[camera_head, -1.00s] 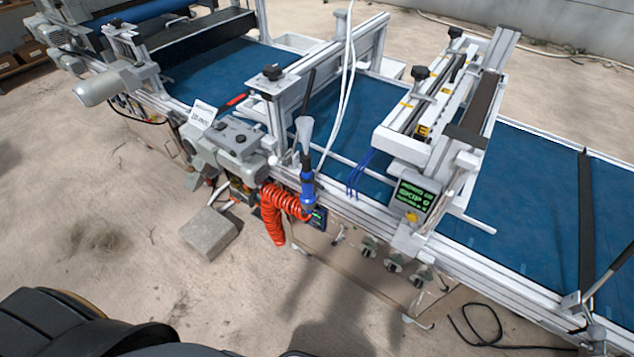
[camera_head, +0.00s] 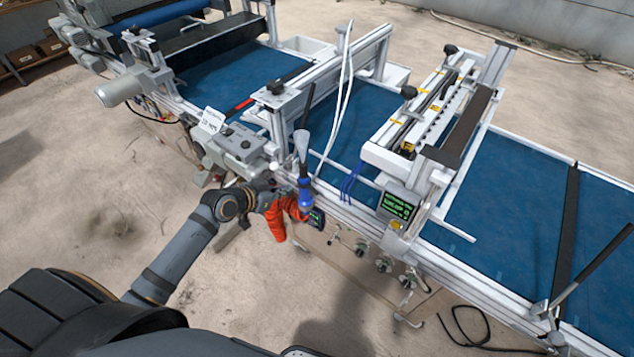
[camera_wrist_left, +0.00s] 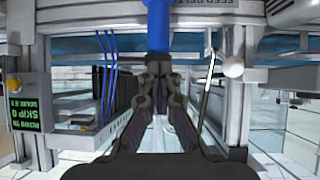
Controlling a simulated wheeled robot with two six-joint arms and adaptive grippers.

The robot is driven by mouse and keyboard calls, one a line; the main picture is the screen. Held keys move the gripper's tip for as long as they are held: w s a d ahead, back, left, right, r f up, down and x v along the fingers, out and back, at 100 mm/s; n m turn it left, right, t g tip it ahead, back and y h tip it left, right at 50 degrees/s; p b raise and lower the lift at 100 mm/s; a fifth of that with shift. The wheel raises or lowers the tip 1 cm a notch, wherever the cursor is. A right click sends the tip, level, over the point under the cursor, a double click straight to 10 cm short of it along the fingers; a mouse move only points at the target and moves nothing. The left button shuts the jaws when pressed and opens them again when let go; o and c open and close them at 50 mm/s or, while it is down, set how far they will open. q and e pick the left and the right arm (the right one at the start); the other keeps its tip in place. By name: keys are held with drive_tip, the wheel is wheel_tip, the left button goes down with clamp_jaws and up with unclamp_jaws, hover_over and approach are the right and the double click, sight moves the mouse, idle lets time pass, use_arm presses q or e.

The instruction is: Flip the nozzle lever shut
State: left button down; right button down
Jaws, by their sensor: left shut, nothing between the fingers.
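The nozzle (camera_head: 306,197) has a blue body and a pale translucent cone on top. It stands upright at the machine's front rail. In the left wrist view the nozzle's blue body (camera_wrist_left: 157,28) is just beyond my shut, empty left fingers (camera_wrist_left: 160,72). I cannot tell whether they touch it. I cannot make out the nozzle's lever or its position. My right gripper is not in view.
The seeder's front rail (camera_head: 456,263) runs along the blue belt (camera_head: 510,205). A green-lettered display (camera_head: 397,206) stands right of the nozzle, and a grey motor box (camera_head: 237,143) stands left. White tubes (camera_head: 342,95) hang above. Open floor lies in front.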

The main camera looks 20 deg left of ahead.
use_arm(q)
drive_tip(key=d+r+m+h, duration=0.1)
drive_tip(key=d+r, duration=0.3)
drive_tip(key=r, duration=0.3)
drive_tip(key=shift+s+d+m+h, duration=0.15)
drive_tip(key=shift+s+m+h, duration=0.15)
drive_tip(key=shift+s, duration=0.05)
drive_tip(key=p, duration=0.2)
hover_over(313, 191)
drive_tip(key=w+d, duration=0.2)
drive_tip(key=w, duration=0.1)
wheel_tip(313, 191, down, 5)
drive_tip(key=shift+s+a+f+p, duration=0.3)
drive_tip(key=shift+s+a+f, duration=0.15)
drive_tip(key=shift+s+f, duration=0.15)
drive_tip(key=shift+s+a+f+p, duration=0.25)
drive_tip(key=shift+s+a+f, duration=0.2)
drive_tip(key=shift+s, duration=0.2)
drive_tip(key=shift+s+a+f, duration=0.15)
drive_tip(key=shift+s+f, duration=0.05)
drive_tip(key=shift+f, duration=0.1)
